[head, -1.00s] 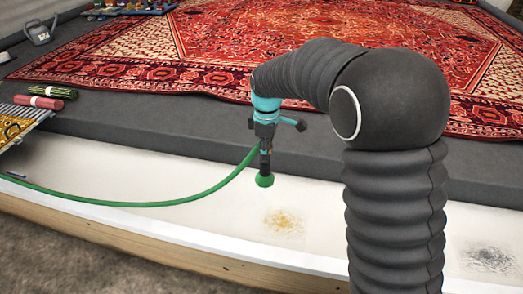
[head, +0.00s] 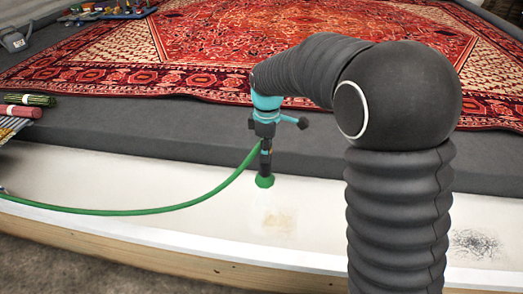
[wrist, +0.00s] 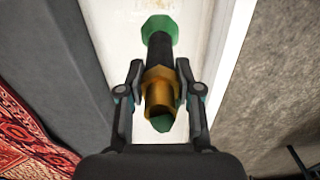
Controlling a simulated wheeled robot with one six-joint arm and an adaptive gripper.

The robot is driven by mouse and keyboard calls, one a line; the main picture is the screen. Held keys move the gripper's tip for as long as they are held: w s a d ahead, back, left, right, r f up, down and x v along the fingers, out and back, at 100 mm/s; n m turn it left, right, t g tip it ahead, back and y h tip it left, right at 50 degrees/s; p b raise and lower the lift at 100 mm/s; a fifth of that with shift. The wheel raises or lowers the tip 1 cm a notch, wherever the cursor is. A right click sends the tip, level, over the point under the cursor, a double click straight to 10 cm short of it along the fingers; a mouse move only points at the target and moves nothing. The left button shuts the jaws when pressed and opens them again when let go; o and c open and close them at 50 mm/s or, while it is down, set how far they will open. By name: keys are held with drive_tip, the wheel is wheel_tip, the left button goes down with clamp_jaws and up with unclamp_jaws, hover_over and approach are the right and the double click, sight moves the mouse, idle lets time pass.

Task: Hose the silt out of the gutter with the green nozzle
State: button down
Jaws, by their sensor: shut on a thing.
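My gripper (head: 266,143) is shut on the hose nozzle, which has a green tip (head: 265,181) and a dark barrel and points down over the white gutter (head: 330,213). In the wrist view, my gripper (wrist: 160,76) has a finger on each side of the nozzle near its brass collar, and the green tip (wrist: 160,28) is beyond the fingertips. A faint tan silt patch (head: 279,222) lies in the gutter just below and right of the tip.
A green hose (head: 130,212) runs left from the nozzle along the gutter. A wooden edge (head: 150,250) borders the near side. A red patterned rug (head: 200,60) lies on the dark floor behind. Rolled pieces (head: 22,111) lie at left.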

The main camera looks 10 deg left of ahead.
drive_tip(key=d+r, duration=0.4)
drive_tip(key=d, duration=0.9)
drive_tip(key=shift+d, duration=0.15)
idle(2.6)
idle(0.5)
